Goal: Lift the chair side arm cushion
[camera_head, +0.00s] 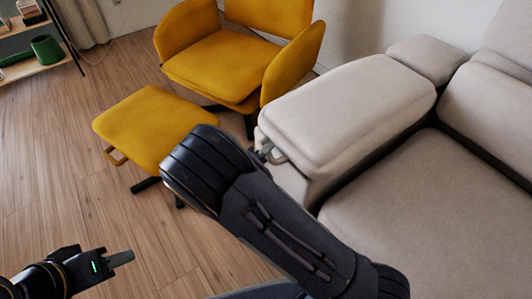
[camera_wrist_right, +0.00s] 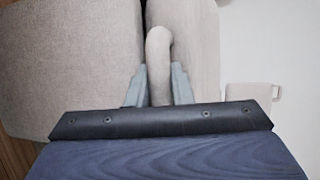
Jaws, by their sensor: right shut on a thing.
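The arm cushion (camera_head: 350,108) is a beige, rounded pad on the side arm of the beige sofa, at the right in the head view. My right gripper (camera_head: 271,154) is at its near left end. In the right wrist view, the gripper (camera_wrist_right: 158,86) is shut on a beige rounded edge (camera_wrist_right: 159,50), apparently the cushion's, with one finger on each side. My right forearm partly hides the sofa arm below the cushion. My left gripper (camera_head: 121,259) is at the lower left in the head view, over the floor and away from the cushion; its finger gap is unclear.
The sofa seat (camera_head: 440,200) is right of the cushion. A mustard armchair (camera_head: 230,62) and matching footstool (camera_head: 150,125) stand to the left. A shelf with a green pot (camera_head: 46,50) is at the far left. The wooden floor (camera_head: 60,195) is clear at left.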

